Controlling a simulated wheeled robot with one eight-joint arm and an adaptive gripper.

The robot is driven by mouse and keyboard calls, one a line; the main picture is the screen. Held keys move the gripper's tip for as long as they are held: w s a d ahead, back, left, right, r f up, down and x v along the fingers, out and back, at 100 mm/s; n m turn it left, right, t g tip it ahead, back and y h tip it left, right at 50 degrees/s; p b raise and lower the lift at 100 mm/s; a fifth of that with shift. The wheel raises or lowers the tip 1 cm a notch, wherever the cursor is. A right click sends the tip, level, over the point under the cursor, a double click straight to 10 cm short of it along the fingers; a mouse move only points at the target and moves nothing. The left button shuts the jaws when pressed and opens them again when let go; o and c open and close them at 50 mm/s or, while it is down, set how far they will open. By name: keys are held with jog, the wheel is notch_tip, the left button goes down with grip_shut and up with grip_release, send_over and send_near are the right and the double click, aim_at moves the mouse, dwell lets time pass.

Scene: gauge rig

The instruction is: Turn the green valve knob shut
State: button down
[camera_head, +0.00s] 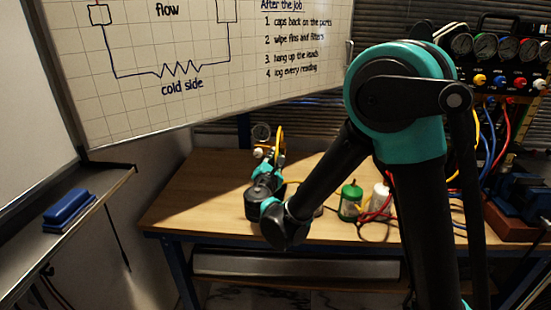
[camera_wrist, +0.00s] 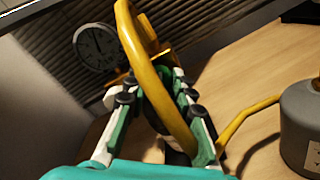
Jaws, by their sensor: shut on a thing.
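My gripper (camera_wrist: 166,92) is shut on the green valve knob (camera_wrist: 168,80), in the middle of the wrist view. Only a small green part of the knob shows between the fingers; the yellow hose and the fingers hide the rest. In the head view my gripper (camera_head: 264,168) is at the back of the workbench, just below a round gauge, and the knob cannot be made out there. How far the knob is turned cannot be told.
A yellow hose (camera_wrist: 150,75) arches close across my fingers. A grey canister (camera_wrist: 303,125) stands to the right in the wrist view. Green (camera_head: 350,201) and white (camera_head: 380,196) canisters with hoses stand on the workbench (camera_head: 190,205). Its left part is clear.

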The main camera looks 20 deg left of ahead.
jog(key=m, duration=1.1)
jog(key=shift+f, duration=0.1)
jog(key=shift+m, duration=0.3)
dwell(0.3)
jog(key=c, duration=1.3)
grip_release()
jog(key=s+d, duration=0.1)
jog(key=s, duration=1.1)
jog(key=shift+d, duration=0.35)
